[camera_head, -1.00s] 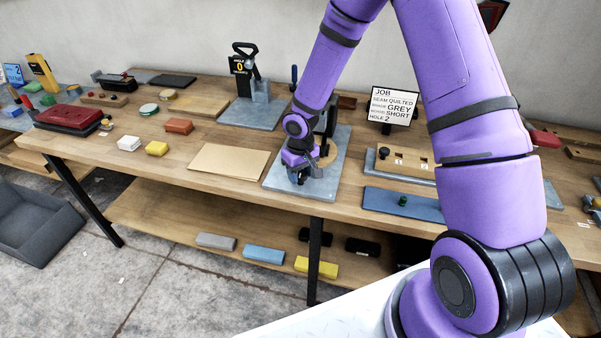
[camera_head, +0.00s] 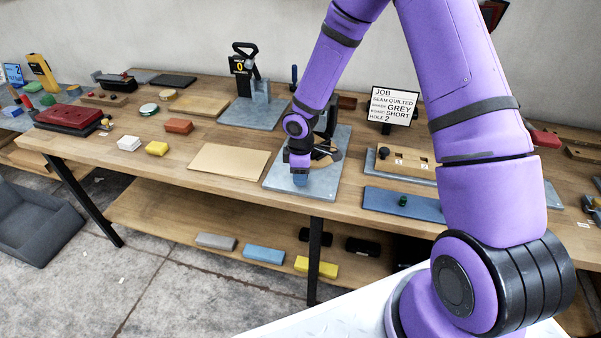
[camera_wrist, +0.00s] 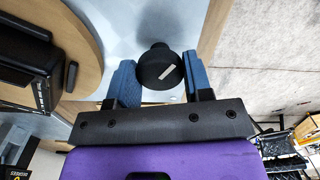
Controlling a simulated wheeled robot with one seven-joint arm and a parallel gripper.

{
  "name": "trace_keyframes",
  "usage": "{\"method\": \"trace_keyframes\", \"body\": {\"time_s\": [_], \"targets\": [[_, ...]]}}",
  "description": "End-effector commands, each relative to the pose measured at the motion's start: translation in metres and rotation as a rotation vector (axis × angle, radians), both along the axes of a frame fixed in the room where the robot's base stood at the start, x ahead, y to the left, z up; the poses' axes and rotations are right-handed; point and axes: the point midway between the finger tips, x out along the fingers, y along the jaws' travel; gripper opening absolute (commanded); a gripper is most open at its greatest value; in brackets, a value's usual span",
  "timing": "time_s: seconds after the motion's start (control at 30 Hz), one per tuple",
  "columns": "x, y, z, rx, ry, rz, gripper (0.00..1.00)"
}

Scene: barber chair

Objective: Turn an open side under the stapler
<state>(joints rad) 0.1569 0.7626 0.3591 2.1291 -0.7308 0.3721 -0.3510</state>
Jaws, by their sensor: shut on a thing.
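My gripper (camera_head: 300,179) is at the front of a blue-grey plate (camera_head: 275,186) on the bench. In the wrist view its two blue fingers (camera_wrist: 159,80) are shut on a black knob (camera_wrist: 158,62) with a white pointer line, standing on the plate. A round wooden disc (camera_wrist: 88,30) lies left of the knob in the wrist view; it also shows behind my gripper in the head view (camera_head: 333,154). A black stapler-like body (camera_wrist: 30,65) stands over the disc in the wrist view. My arm hides much of it in the head view, so its sides are unclear.
A tan board (camera_head: 228,160) lies left of the plate. A blue mat (camera_head: 400,204) and a wooden block with holes (camera_head: 405,162) lie to the right. A job sign (camera_head: 393,106) stands behind. A black lever press (camera_head: 245,62) is at the back left.

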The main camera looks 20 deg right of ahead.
Motion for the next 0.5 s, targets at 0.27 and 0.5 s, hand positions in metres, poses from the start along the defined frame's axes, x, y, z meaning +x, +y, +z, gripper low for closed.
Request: {"method": "trace_keyframes", "body": {"time_s": [0.27,0.5], "targets": [[0.0008,-0.0002,0.0006,0.0,-0.001,0.249,0.22],[0.001,-0.0003,0.0007,-0.001,-0.002,0.422,0.22]]}}
